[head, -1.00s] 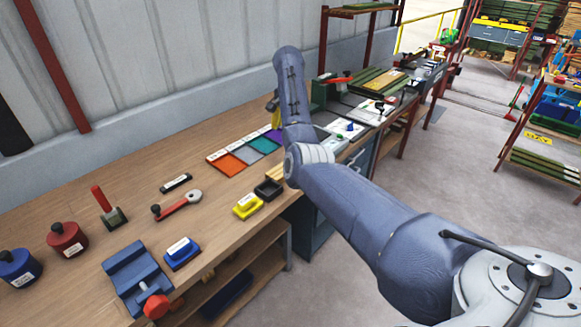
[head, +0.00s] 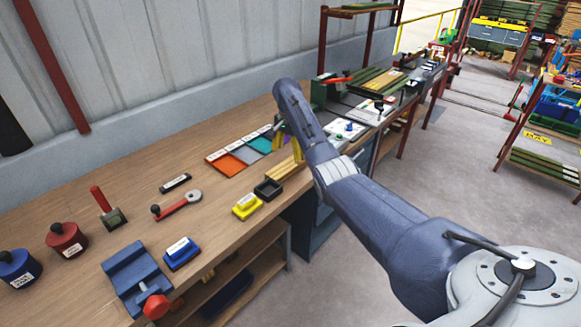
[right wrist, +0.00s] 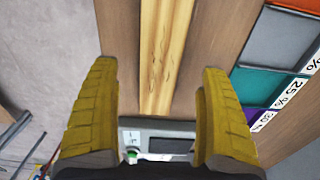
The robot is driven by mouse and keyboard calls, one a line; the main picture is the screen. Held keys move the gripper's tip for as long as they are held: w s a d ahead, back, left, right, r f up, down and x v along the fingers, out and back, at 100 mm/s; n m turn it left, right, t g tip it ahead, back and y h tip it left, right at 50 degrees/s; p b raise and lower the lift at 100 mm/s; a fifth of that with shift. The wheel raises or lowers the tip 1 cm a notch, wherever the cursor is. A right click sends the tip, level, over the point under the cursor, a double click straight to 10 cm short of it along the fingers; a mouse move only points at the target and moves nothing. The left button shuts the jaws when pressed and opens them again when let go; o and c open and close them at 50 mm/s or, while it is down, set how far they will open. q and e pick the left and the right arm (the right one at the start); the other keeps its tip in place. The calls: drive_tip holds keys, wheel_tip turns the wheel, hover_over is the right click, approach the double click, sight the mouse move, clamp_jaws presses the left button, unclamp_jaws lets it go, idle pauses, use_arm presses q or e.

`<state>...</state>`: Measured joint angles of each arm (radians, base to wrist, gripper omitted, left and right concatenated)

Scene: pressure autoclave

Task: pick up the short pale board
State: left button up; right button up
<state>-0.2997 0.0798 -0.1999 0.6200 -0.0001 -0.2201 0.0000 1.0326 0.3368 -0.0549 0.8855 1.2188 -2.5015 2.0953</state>
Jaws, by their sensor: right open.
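The short pale board (head: 284,169) lies on the wooden workbench near its front edge, behind a small black tray. In the right wrist view the pale board (right wrist: 158,50) runs up the middle of the picture, with a lengthwise line along it; I cannot tell if this is a seam between two pieces. My right gripper (head: 288,150) is over the far end of the board, its yellow fingers pointing down. In the right wrist view the gripper (right wrist: 158,70) is open and empty, with one finger on each side of the board and clear gaps between. My left gripper is not in view.
A black tray (head: 268,188) and a yellow block (head: 247,206) stand just nearer than the board. Coloured labelled plates (head: 228,164) lie behind it. A grey device (right wrist: 155,138) shows under the fingers. The blue vise (head: 136,278) is at the near left.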

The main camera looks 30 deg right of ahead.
sight(288, 164)
drive_tip(key=shift+a+f, duration=0.1)
drive_tip(key=shift+f, duration=2.75)
drive_tip(key=c, duration=1.4)
drive_tip(key=shift+r, duration=0.15)
drive_tip(key=shift+c, duration=0.2)
